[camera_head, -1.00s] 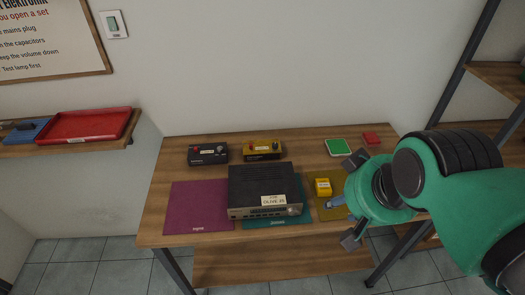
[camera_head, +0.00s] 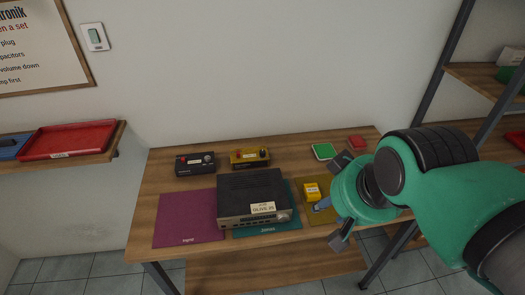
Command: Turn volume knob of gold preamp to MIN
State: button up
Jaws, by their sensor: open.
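The gold preamp (camera_head: 250,159) stands at the back middle of the wooden table, behind the large black and silver hifi unit. My gripper (camera_head: 343,200) is open and empty, over the table's right front part. It is apart from the gold preamp, to its right and nearer the front.
A black box with a knob (camera_head: 195,164) stands left of the gold preamp. The hifi unit (camera_head: 252,192) sits partly on a teal mat. Green (camera_head: 324,151) and red (camera_head: 358,142) pieces lie at the back right.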

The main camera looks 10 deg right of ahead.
jog(key=w+r+m+g+p, duration=0.2)
jog(key=w+r+m+p, duration=0.3)
jog(key=w, duration=1)
jog(key=m+g+p, duration=0.4)
jog(key=m+p, duration=0.4)
jog(key=p, duration=0.2)
send_over(262, 151)
notch_tip(262, 151, down, 20)
jog(key=shift+s, duration=0.15)
notch_tip(262, 151, down, 14)
jog(key=shift+r+p, duration=0.1)
jog(key=shift+p, duration=0.8)
grip_shut()
